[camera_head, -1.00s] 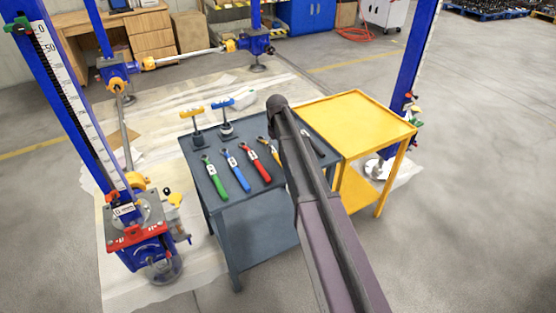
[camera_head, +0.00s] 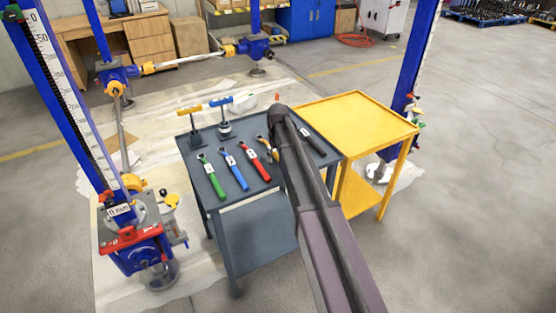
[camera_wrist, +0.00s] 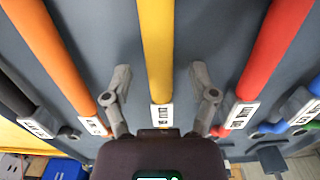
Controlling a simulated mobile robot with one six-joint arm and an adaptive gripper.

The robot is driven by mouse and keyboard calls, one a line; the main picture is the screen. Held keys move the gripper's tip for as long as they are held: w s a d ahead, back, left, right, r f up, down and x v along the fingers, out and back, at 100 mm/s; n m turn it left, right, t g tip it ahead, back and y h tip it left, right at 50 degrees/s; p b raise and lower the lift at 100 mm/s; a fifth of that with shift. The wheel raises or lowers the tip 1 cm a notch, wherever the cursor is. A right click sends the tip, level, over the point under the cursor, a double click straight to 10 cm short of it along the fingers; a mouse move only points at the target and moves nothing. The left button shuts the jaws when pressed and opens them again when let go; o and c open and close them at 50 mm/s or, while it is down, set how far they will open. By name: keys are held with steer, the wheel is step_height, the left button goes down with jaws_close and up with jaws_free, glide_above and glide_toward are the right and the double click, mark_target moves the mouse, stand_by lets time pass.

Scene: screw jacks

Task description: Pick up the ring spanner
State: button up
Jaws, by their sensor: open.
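Several ring spanners lie in a row on the dark grey table (camera_head: 255,225). In the head view, the green (camera_head: 213,178), blue (camera_head: 235,171), red (camera_head: 256,161) and black (camera_head: 312,142) ones show; my arm mostly covers the yellow one (camera_head: 268,147) and hides the orange one. In the wrist view, my gripper (camera_wrist: 160,82) is open, one finger on each side of the yellow spanner's handle (camera_wrist: 157,50), with gaps on both sides. The orange spanner (camera_wrist: 55,55) is to its left, the red (camera_wrist: 270,50) to its right. Whether the fingers reach handle height is unclear.
Tools with yellow (camera_head: 189,110) and blue (camera_head: 221,101) handles stand at the table's back left. A yellow table (camera_head: 360,115) adjoins it on the right, its top clear. A blue screw jack (camera_head: 140,240) stands at left, another column (camera_head: 410,75) at right.

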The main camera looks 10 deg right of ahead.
stand_by(0.4)
jaws_close()
steer(key=shift+r, duration=0.25)
step_height(320, 180, up, 3)
steer(key=p, duration=0.3)
steer(key=s+a+r+p, duration=0.1)
steer(key=s+a+p, duration=0.1)
steer(key=s, duration=1.3)
steer(key=shift+s+a+r, duration=0.3)
steer(key=shift+s+a, duration=0.1)
steer(key=shift+a, duration=0.15)
